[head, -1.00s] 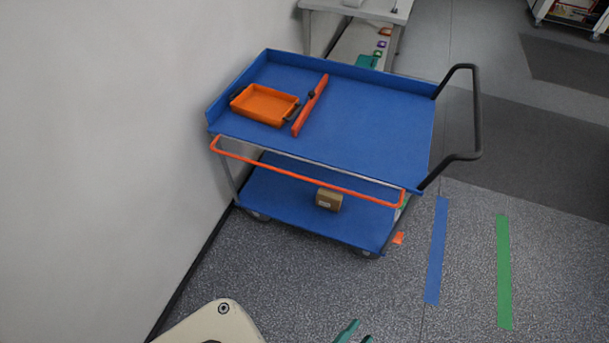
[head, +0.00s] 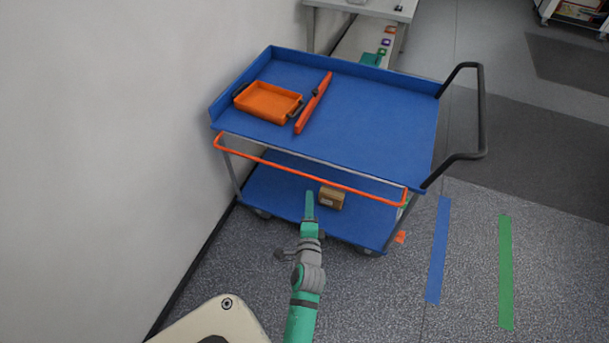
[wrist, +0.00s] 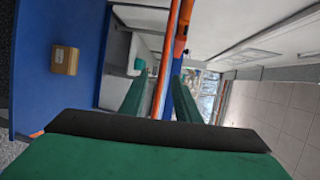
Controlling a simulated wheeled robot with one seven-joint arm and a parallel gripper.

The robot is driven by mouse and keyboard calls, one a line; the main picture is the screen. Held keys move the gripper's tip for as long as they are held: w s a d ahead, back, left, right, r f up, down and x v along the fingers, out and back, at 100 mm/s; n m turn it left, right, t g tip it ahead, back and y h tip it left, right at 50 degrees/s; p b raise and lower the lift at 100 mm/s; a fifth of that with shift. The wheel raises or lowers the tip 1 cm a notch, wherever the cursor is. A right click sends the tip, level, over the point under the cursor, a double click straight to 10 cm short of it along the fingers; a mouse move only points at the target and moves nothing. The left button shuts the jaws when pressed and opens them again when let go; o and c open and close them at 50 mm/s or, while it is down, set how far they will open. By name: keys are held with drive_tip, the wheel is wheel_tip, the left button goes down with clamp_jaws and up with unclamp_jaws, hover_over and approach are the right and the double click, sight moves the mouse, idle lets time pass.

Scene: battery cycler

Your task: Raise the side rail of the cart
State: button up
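The blue cart (head: 370,110) stands against the wall. Its orange side rail (head: 260,158) hangs lowered along the near side, below the edge of the top tray. In the wrist view the rail (wrist: 167,50) runs upright in the picture, between the two green fingers. My gripper (head: 309,198) is in front of the cart's near side, with its tips just below the rail's middle in the head view. In the wrist view my gripper (wrist: 158,98) is open, its fingers apart. I cannot tell whether they touch the rail.
An orange tray (head: 268,101) and an orange bar (head: 313,103) lie on the cart's top. A brown box (head: 331,198) sits on the lower shelf, also in the wrist view (wrist: 65,60). A black handle (head: 482,110) sticks out at the right.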

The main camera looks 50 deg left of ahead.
sight(305, 174)
drive_tip(key=x, duration=0.4)
drive_tip(key=s+x, duration=0.1)
drive_tip(key=x, duration=0.3)
drive_tip(key=a+x, duration=0.1)
drive_tip(key=x, duration=0.3)
drive_tip(key=shift+a+r, duration=0.25)
drive_tip(key=shift+r, duration=0.1)
clamp_jaws()
